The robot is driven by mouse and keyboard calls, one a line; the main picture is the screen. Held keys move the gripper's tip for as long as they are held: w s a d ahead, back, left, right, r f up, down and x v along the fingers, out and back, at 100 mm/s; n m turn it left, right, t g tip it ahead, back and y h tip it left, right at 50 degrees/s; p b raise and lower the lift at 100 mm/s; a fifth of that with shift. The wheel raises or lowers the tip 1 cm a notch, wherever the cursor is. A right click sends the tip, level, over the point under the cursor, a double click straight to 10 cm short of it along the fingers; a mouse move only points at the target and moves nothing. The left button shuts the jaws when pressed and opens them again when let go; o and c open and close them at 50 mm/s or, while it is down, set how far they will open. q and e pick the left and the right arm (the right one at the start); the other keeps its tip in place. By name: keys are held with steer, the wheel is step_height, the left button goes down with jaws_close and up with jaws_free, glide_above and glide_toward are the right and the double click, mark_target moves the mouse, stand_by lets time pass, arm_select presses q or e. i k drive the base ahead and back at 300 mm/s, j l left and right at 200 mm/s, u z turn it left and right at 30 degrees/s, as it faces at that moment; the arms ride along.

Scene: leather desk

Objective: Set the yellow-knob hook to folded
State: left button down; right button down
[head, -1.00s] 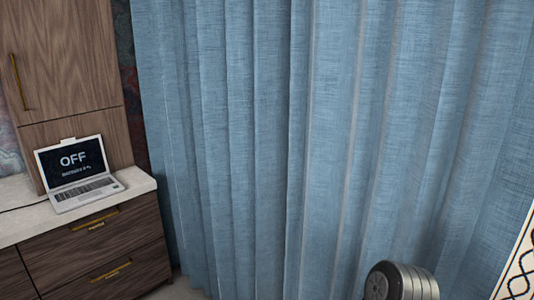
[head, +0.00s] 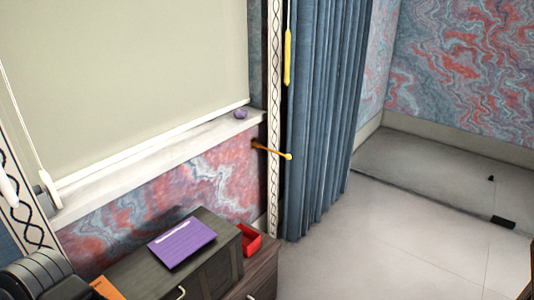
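The yellow-knob hook (head: 270,151) is on the wall beside the window, at the patterned trim strip. It is a thin orange-yellow arm that sticks out to the right. It ends in a pale yellow knob (head: 288,156) near the edge of the blue curtain (head: 325,110). The curtain hangs just right of the trim; I cannot tell whether the hook touches it. Neither of my grippers is in view.
A dark cabinet (head: 217,222) below the window carries a purple folder (head: 182,243); a red tray (head: 250,240) is beside it. Dumbbell weights (head: 40,278) are at lower left. A yellow wand handle (head: 288,57) hangs by the curtain.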

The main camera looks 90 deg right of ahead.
mark_target(288, 157)
steer(key=z, duration=2.95)
steer(key=u, duration=0.5)
steer(key=i+l+u, duration=0.2)
steer(key=l+u, duration=0.2)
steer(key=i+l+u, duration=0.15)
steer(key=l+u, duration=0.15)
steer(key=u, duration=0.15)
steer(key=l+u, duration=0.4)
steer(key=i+l+u, duration=0.1)
steer(key=l+u, duration=0.2)
steer(key=l, duration=2.2)
